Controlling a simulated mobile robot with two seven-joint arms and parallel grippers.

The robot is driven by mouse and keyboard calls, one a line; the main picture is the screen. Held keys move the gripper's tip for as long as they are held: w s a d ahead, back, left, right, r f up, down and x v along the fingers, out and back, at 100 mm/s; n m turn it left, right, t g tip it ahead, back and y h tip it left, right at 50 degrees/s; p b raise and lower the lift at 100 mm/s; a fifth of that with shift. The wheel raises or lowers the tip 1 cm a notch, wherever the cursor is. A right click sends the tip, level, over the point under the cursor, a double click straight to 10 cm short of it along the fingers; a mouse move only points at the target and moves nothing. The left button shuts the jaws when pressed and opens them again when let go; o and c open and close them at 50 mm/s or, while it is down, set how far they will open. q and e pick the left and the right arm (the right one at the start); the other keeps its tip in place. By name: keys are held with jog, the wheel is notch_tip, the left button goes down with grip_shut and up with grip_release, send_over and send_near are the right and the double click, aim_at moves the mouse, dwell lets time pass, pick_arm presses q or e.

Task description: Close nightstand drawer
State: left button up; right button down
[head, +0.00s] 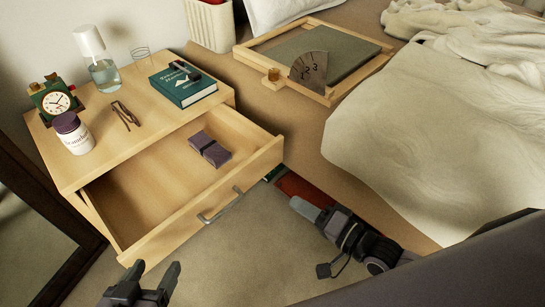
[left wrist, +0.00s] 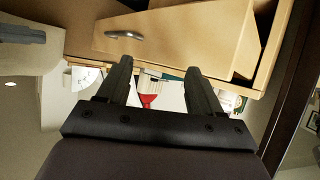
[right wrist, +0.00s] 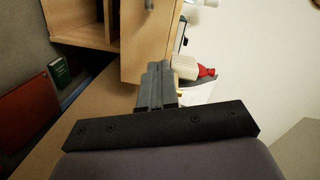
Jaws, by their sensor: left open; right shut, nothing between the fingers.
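The light wood nightstand (head: 150,140) has its drawer (head: 130,215) pulled well out, with a small dark wallet-like item (head: 209,149) inside. The grey bar handle (head: 220,206) is on the drawer front, which also shows in the left wrist view (left wrist: 175,38). My left gripper (head: 155,271) is open and empty, low in front of the drawer's left end. My right gripper (head: 302,207) is shut and empty, right of the drawer front. In the right wrist view its fingers (right wrist: 158,85) overlap the edge of a wood panel; contact cannot be told.
On the nightstand top are a clock (head: 56,101), a jar (head: 73,134), a glass bottle (head: 102,72), eyeglasses (head: 125,115) and a green book (head: 183,84). The bed with a wooden tray (head: 325,95) is at right. A dark-framed mirror (head: 45,240) stands at left. Carpet lies before the drawer.

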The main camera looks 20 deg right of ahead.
jog(key=w+d+m+t, duration=0.1)
jog(key=w+d+m, duration=0.2)
jog(key=d+m, duration=0.15)
jog(key=b, duration=0.5)
send_near(266, 150)
jog(key=shift+t, duration=0.3)
jog(key=x, duration=0.5)
jog(key=shift+w+a+f, duration=0.2)
jog(key=shift+w+f, duration=0.05)
jog(key=shift+f, duration=0.1)
jog(key=shift+w+a+r, duration=0.1)
jog(key=shift+w+a, duration=0.15)
jog(key=shift+w, duration=0.2)
pick_arm(q)
jog(key=d+h, duration=0.1)
jog(key=w+d, duration=0.1)
jog(key=d+h, duration=0.1)
jog(key=shift+w+d+f+n+h, duration=0.3)
jog(key=shift+w+d+f, duration=0.05)
jog(key=shift+w+d, duration=0.05)
pick_arm(e)
jog(key=shift+w, duration=0.1)
jog(key=shift+a, duration=0.1)
